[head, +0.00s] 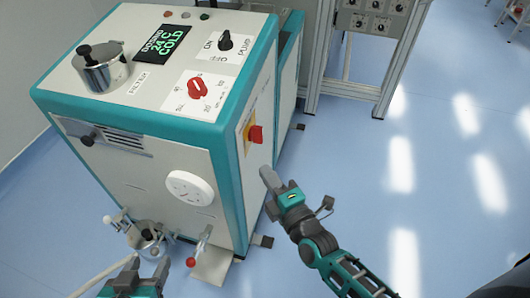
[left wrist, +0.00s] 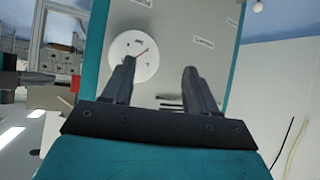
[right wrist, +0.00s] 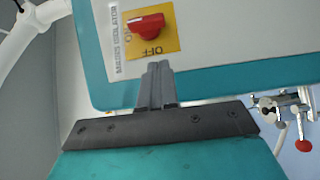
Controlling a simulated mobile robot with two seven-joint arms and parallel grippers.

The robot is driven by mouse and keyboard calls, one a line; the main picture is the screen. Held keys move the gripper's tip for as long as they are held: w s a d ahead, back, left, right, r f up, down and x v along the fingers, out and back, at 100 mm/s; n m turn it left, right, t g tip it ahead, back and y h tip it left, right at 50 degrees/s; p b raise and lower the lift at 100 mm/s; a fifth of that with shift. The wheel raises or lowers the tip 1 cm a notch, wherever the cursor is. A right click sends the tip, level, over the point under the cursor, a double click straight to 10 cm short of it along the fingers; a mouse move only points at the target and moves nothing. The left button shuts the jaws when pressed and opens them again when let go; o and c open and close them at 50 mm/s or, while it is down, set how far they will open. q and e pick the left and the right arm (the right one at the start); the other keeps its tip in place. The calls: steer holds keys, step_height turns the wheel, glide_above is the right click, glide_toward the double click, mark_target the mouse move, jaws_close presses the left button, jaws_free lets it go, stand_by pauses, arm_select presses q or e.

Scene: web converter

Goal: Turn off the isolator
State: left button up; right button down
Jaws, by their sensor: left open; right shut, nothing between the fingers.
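The red isolator handle (head: 256,134) sits on a yellow plate on the right side of the teal and white machine (head: 140,140). In the right wrist view the handle (right wrist: 146,25) lies nearly level in the picture, beside a "MAINS ISOLATOR" label, with "OFF" printed below it. My left gripper (head: 148,266) is open and empty, low before the machine's front.
The top panel carries a red rotary knob (head: 197,88), a black knob (head: 225,40), a display and a metal pot (head: 102,68). A white dial (head: 190,188) and a red-tipped lever (head: 191,262) are on the front.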

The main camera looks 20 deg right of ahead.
mark_target(258, 142)
steer(key=w, duration=0.2)
steer(key=w+b, duration=0.1)
steer(key=w, duration=0.1)
steer(key=w+d, duration=0.1)
steer(key=w, duration=0.2)
steer(key=shift+f, duration=0.1)
steer(key=shift+w+d+b, duration=0.25)
steer(key=shift+w+b, duration=0.05)
steer(key=shift+b, duration=0.05)
arm_select(q)
steer(key=shift+w+d+f, duration=0.25)
steer(key=shift+d+f, duration=0.05)
steer(key=shift+f, duration=0.15)
steer(key=shift+s+f, duration=0.1)
steer(key=shift+f, duration=0.1)
arm_select(e)
steer(key=shift+f+b, duration=0.15)
steer(key=shift+b, duration=0.2)
arm_select(q)
steer(key=shift+s+f, duration=0.1)
steer(key=shift+f, duration=0.4)
arm_select(e)
steer(key=shift+n+t, duration=0.3)
arm_select(q)
steer(key=shift+f+b, duration=0.4)
steer(key=shift+b, duration=0.15)
arm_select(e)
steer(key=shift+f, duration=0.1)
